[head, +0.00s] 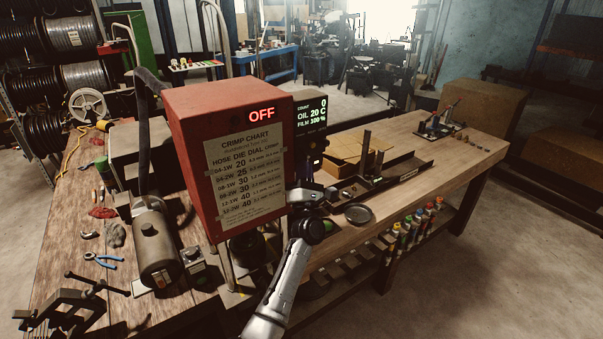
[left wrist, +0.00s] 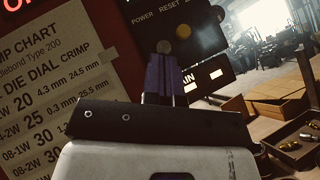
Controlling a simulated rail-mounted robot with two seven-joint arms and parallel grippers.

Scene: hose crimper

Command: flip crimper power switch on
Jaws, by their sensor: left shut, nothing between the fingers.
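The crimper (head: 190,140) is a red box with a lit red OFF sign (head: 262,114) and a paper crimp chart. Its dark control panel (head: 311,120) is on the right side, with a lit display. In the left wrist view the panel (left wrist: 205,40) carries POWER and RESET labels, a yellowish round button (left wrist: 183,31) and a small dark round part (left wrist: 163,46). My left gripper (head: 306,184) is shut and empty in front of the panel's lower part. Its purple fingers (left wrist: 166,76) partly cover a MAIN label. I cannot make out the power switch's lever. My right gripper is out of view.
The wooden bench holds a grey cylindrical motor (head: 155,245), blue pliers (head: 102,259) and a vice-like tool at the front left. A round dark dish (head: 358,213), a long tray and a cardboard box (head: 345,155) lie right of my gripper.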

